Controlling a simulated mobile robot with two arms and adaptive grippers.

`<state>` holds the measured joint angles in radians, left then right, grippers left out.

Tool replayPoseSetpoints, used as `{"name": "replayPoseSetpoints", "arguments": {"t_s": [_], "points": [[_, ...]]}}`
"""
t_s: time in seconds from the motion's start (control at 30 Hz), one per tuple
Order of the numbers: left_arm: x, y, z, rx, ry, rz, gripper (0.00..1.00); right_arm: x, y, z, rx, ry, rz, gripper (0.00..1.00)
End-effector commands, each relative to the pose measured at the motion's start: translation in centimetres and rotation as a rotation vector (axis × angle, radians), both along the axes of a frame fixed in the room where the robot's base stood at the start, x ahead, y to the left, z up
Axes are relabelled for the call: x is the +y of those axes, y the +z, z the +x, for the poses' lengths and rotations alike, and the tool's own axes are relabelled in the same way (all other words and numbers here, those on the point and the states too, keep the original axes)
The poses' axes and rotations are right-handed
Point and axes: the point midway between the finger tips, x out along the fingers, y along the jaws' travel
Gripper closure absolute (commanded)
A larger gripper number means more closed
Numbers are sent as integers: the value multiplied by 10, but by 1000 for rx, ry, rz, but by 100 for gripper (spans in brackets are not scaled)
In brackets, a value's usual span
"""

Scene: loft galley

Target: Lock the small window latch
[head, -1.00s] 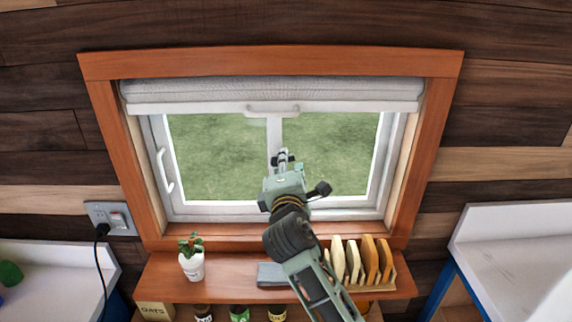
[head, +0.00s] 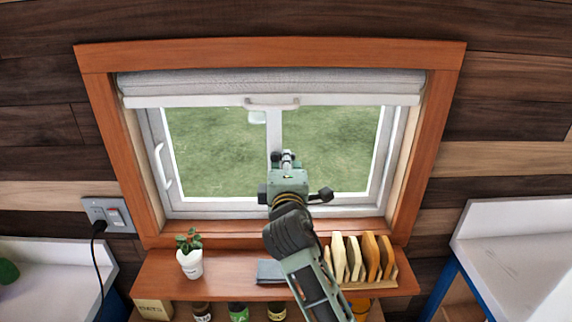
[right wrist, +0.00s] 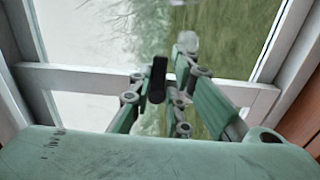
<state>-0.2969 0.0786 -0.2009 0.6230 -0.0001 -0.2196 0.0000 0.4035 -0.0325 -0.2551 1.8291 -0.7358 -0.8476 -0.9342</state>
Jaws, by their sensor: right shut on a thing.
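The white-framed window (head: 160,212) has two panes and a central upright bar. My right gripper (head: 284,156) is in front of the lower part of that bar. The right wrist view shows its green fingers (right wrist: 172,62) close to the glass and frame, closed in to a narrow gap. A white handle (head: 160,167) is on the left side of the frame, apart from the gripper. My left gripper is not in view.
A raised blind (head: 330,83) covers the window's top. An outlet (head: 108,214) is at left.

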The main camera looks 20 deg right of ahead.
Motion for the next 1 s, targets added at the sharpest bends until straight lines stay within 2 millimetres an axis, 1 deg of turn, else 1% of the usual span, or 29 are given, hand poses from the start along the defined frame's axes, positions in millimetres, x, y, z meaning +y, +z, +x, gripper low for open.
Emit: {"name": "replayPoseSetpoints", "arguments": {"t_s": [0.1, 0.13, 0.3, 0.57, 0.67, 0.77, 0.87, 1.0], "points": [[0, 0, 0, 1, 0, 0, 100, 1, 2, 0, -5, 3, 5, 100], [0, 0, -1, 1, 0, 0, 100, 1, 2, 0, -5, 3, 5, 82], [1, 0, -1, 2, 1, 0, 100, 1, 2, 0, -3, 3, 2, 67], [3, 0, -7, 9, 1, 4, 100, 1, 1, 0, -1, 2, 1, 67], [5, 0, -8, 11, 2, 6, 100, 2, 0, -3, 0, 2, 1, 67], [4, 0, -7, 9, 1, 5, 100, 5, 0, -13, -1, 3, 1, 67], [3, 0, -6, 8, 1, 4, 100, 10, 0, -31, 0, 3, 1, 67], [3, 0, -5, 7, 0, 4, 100, 19, -1, -62, 0, 3, 3, 67]]}}
